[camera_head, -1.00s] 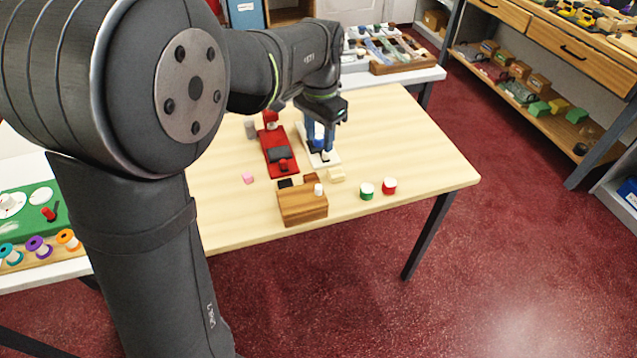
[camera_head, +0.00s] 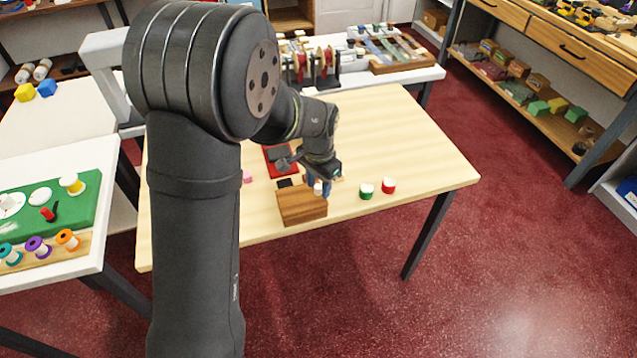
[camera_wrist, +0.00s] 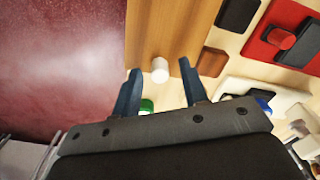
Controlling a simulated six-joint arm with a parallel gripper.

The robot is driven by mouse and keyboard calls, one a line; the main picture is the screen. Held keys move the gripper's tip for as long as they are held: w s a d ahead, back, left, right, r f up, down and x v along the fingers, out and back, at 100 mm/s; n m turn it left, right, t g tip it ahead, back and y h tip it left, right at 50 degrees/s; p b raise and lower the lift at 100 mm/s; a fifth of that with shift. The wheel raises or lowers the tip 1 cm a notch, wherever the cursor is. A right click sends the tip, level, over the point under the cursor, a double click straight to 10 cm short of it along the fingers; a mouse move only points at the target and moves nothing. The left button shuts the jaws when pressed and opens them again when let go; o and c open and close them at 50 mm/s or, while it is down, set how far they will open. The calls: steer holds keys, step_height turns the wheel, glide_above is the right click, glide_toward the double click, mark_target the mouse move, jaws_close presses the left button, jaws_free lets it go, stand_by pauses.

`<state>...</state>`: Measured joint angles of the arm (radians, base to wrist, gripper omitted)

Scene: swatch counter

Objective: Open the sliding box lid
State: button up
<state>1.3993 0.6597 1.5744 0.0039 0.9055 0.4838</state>
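The wooden box (camera_head: 300,208) stands near the table's front edge; its striped wooden top, which looks like the lid (camera_wrist: 165,28), fills the upper middle of the wrist view. A small white knob (camera_wrist: 160,74) stands at the end of this top nearest my gripper. My gripper (camera_wrist: 160,66) has its two blue fingers apart, one on either side of the knob, with visible gaps. In the head view my gripper (camera_head: 319,186) is low at the box's right end and partly covers the knob. I cannot tell the exact fingertip height.
A green-and-white spool (camera_head: 366,190) and a red-and-white spool (camera_head: 388,186) stand right of the box. A red device (camera_wrist: 285,35) and a white device (camera_wrist: 262,97) lie close by. The table's right side is clear.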

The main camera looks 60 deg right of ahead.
mark_target(277, 194)
steer(key=shift+c, duration=0.4)
jaws_close()
steer(key=w+a, duration=0.7)
steer(key=shift+w+a, duration=0.3)
steer(key=shift+o, duration=0.4)
jaws_free()
step_height(277, 194, up, 18)
steer(key=shift+f, duration=0.25)
